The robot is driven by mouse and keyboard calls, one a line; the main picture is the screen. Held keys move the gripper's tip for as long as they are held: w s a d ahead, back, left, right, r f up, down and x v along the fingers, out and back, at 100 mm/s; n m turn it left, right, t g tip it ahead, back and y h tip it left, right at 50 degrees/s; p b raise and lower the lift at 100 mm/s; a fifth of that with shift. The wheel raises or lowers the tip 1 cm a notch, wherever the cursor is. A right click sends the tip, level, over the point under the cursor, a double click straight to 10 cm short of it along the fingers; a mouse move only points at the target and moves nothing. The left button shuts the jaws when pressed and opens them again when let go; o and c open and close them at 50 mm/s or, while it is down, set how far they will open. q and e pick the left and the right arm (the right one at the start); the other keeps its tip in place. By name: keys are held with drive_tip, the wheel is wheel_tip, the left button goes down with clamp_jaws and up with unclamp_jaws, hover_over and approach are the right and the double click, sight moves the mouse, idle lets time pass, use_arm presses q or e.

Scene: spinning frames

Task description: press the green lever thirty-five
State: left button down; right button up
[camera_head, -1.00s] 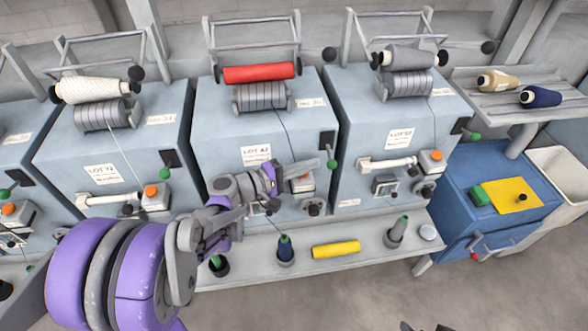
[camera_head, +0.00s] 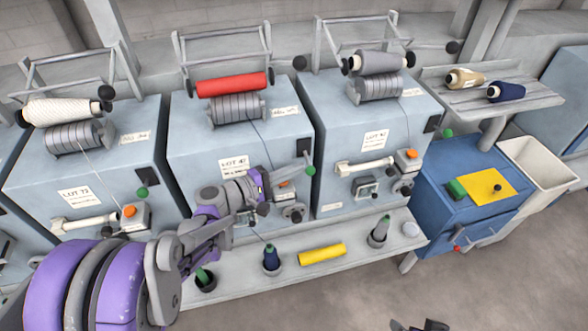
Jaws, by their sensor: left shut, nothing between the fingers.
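Three green-knobbed levers show most clearly: on the left machine (camera_head: 142,193), on the middle machine (camera_head: 310,171) and on the right machine (camera_head: 447,133). The small number plates, such as the one on the middle machine (camera_head: 285,111), are too small to read surely, so I cannot tell for certain which is thirty-five. My left gripper (camera_head: 262,207) is shut and empty in front of the middle machine, left of and below its green knob, apart from it. The gripper partly covers that machine's lower front. Dark tips at the bottom edge (camera_head: 430,326) look like my right gripper, mostly cut off.
A blue cabinet (camera_head: 440,190) and a white bin (camera_head: 540,165) stand at the right.

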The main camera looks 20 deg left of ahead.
use_arm(q)
drive_tip(key=shift+s+d+r+n+g+p, duration=0.15)
drive_tip(key=shift+r+n+g+p, duration=0.3)
drive_tip(key=shift+n, duration=0.45)
drive_tip(key=shift+r+n+p, duration=0.35)
drive_tip(key=shift+n+p, duration=0.05)
drive_tip(key=shift+n, duration=0.2)
drive_tip(key=shift+s+r+n+g, duration=0.1)
drive_tip(key=shift+r+n+g, duration=0.2)
drive_tip(key=shift+n+g, duration=0.3)
drive_tip(key=shift+r+n+p, duration=0.3)
drive_tip(key=shift+n+p, duration=0.15)
drive_tip(key=shift+n, duration=0.05)
drive_tip(key=shift+r, duration=0.25)
idle(2.4)
